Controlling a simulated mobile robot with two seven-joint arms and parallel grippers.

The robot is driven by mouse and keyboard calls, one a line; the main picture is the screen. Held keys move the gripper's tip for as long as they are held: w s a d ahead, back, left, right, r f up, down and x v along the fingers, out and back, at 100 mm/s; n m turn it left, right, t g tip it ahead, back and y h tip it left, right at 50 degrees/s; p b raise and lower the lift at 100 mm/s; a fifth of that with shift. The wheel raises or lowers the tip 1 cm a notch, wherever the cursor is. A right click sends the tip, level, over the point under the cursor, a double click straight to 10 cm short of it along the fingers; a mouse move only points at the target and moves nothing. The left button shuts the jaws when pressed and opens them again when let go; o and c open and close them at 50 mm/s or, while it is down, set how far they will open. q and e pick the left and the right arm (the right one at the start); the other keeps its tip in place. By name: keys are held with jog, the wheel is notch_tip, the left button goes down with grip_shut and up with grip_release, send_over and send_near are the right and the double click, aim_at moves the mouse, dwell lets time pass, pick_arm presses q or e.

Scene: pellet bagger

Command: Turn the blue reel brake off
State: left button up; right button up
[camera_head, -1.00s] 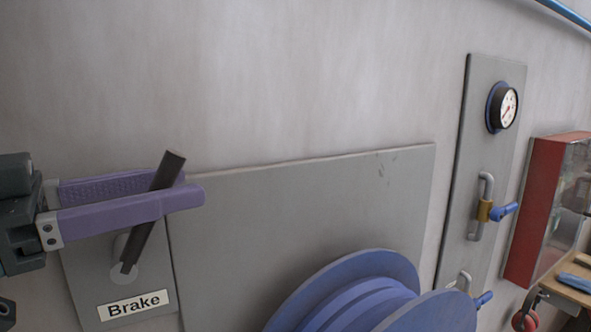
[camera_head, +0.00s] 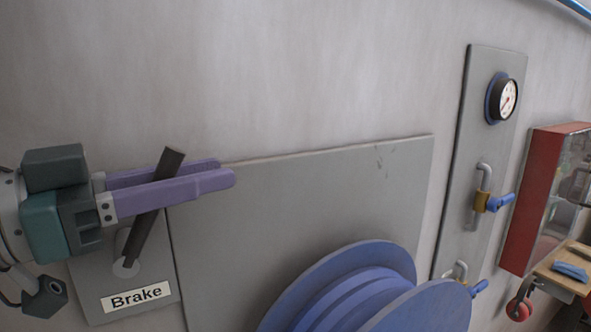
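The brake lever (camera_head: 139,240) is a dark bar on a round pivot, mounted on a grey plate above a white "Brake" label (camera_head: 138,297). It tilts, with its top toward the upper right. My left gripper (camera_head: 226,172) comes in from the left, with its two purple fingers on either side of the lever's upper part. The fingers reach past the lever, and a gap shows between them; I cannot tell if they touch it. The blue reel (camera_head: 334,290) is at the bottom centre, cut off by the frame edge. My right gripper is not in view.
A large grey panel (camera_head: 300,190) is on the wall behind the reel. To the right are a plate with a gauge (camera_head: 508,99) and a blue-handled valve (camera_head: 500,203), then a red cabinet (camera_head: 532,200) and a wooden shelf (camera_head: 566,275). The upper wall is bare.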

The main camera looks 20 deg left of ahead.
pick_arm(q)
grip_shut()
dwell(1.0)
